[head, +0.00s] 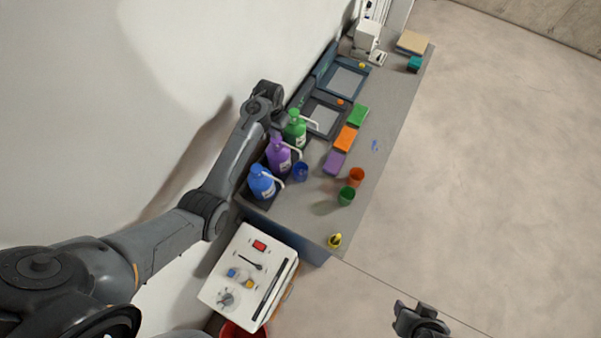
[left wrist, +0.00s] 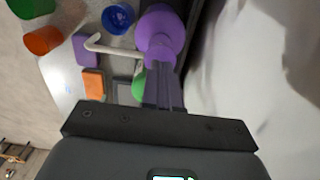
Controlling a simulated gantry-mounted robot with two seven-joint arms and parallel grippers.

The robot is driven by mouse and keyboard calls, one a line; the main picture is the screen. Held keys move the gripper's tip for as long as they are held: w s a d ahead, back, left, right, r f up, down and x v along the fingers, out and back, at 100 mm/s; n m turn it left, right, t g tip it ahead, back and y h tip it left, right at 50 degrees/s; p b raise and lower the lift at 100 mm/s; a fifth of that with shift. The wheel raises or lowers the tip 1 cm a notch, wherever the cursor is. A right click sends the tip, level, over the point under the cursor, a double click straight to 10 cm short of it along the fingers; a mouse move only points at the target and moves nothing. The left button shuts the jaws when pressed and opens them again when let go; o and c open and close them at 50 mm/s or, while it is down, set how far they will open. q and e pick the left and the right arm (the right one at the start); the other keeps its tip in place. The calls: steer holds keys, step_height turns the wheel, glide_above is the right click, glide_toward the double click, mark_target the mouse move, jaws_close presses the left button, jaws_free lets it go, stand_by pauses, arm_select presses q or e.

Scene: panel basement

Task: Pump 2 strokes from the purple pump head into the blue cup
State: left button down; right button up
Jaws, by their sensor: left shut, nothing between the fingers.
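The purple pump bottle (head: 279,158) stands upright in the dark rack, between a blue and a green pump bottle. Its white spout reaches right, towards the blue cup (head: 300,173), which stands upright beside it. The left wrist view shows the purple bottle (left wrist: 160,32), the spout (left wrist: 100,46) and the blue cup (left wrist: 118,18). My left gripper (head: 277,124) is shut and empty, close above the purple pump head; I cannot tell whether it touches. In the left wrist view its fingers (left wrist: 165,82) overlap the pump head. My right gripper (head: 421,312) is at the lower right, away from the bench; its opening is unclear.
The blue bottle (head: 261,182) and green bottle (head: 295,129) flank the purple one. An orange cup (head: 356,177) and a green cup (head: 347,195) stand to the right. Purple, orange and green blocks lie behind. A white control box (head: 235,290) stands in front. Floor at right is clear.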

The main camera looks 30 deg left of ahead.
arm_select(q)
steer(key=shift+f, duration=0.15)
steer(key=shift+f+b, duration=0.9)
steer(key=shift+f, duration=0.9)
steer(key=shift+r, duration=0.2)
steer(key=shift+r+p, duration=0.85)
steer(key=shift+p, duration=0.15)
steer(key=shift+r, duration=0.9)
steer(key=shift+r, duration=0.15)
